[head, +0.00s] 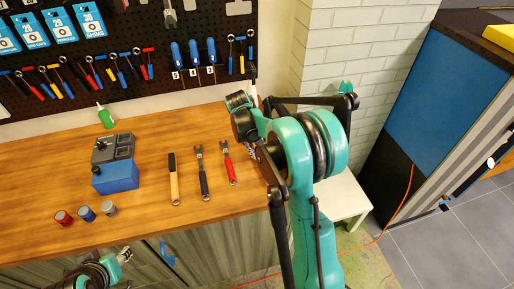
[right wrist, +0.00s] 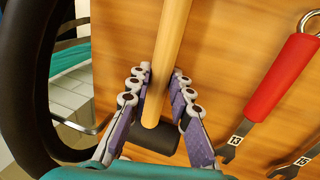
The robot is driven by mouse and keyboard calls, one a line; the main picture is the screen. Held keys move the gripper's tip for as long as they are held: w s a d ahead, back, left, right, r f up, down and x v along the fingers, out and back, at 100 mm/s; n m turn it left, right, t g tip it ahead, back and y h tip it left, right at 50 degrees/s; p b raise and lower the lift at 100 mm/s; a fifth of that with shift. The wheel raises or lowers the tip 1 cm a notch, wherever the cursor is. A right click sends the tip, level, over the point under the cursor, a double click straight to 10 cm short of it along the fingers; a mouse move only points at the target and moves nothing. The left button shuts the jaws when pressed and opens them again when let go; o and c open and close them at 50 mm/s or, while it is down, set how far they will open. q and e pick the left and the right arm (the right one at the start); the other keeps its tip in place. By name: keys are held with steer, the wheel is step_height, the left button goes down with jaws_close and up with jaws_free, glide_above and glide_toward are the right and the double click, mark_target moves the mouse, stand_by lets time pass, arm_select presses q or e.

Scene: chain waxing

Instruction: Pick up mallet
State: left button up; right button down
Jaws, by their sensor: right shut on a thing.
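The mallet (right wrist: 172,45) shows in the right wrist view, with a pale round wooden handle and a dark cylindrical head. My right gripper (right wrist: 156,88) is shut on the handle close to the head, one jointed finger on each side. I cannot tell whether the mallet touches the workbench. In the head view my right arm hides the mallet, and my right gripper (head: 251,148) is mostly covered at the bench's right end. My left arm's end, with the left gripper (head: 122,257), is at the lower left, in front of the bench; its fingers are unclear.
A red-handled wrench (head: 229,163), a black-handled wrench (head: 202,171) and a wood-handled tool (head: 174,180) lie on the workbench (head: 140,215). A blue-grey box (head: 116,178), several small jars and a green bottle (head: 105,116) stand farther left. A tool pegboard (head: 130,30) is behind.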

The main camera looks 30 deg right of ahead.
mark_target(259, 153)
steer(key=shift+r+p, duration=0.3)
steer(key=shift+r, duration=0.4)
step_height(259, 153, up, 3)
steer(key=shift+f+p, duration=0.1)
steer(key=shift+p, duration=0.45)
steer(key=s+d+r+p, duration=0.2)
steer(key=s+d+r, duration=0.3)
steer(key=s, duration=0.5)
steer(key=shift+d+r+p, duration=0.35)
steer(key=shift+r, duration=0.55)
steer(key=shift+s, duration=0.1)
